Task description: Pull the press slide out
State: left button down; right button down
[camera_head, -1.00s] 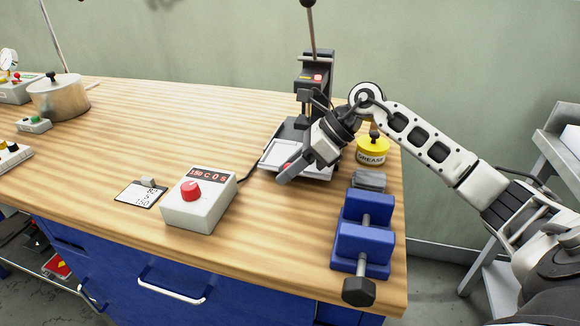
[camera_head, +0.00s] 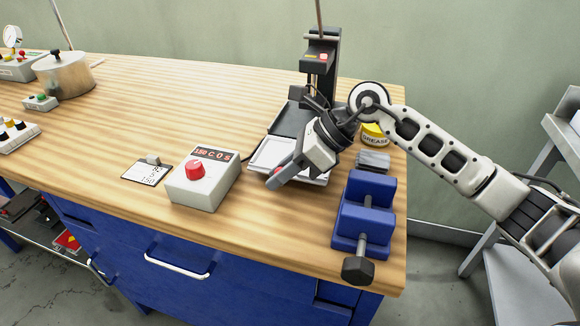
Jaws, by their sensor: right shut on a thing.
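The press (camera_head: 321,62) stands at the back right of the workbench, black, with an upright column and a red button on its head. Its slide (camera_head: 268,154), a pale flat tray with a raised rim, sticks out toward the front, with the dark press base (camera_head: 290,119) bare behind it. My right gripper (camera_head: 276,179) reaches down over the slide's front right part and is shut on it at the front edge. The gripper hides the exact grip and much of the slide's right side. My left gripper is out of view.
A grey control box (camera_head: 200,180) with a red knob stands just left of the slide. A blue vise (camera_head: 365,210) stands to the right, near the bench's edge. A yellow grease tin (camera_head: 374,134) is partly behind my arm. The bench (camera_head: 180,100) is clear behind the box.

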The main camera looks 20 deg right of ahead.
jog(key=c, duration=1.6)
grip_release()
jog(key=shift+o, duration=0.2)
jog(key=b+v, duration=0.1)
jog(key=v, duration=1.5)
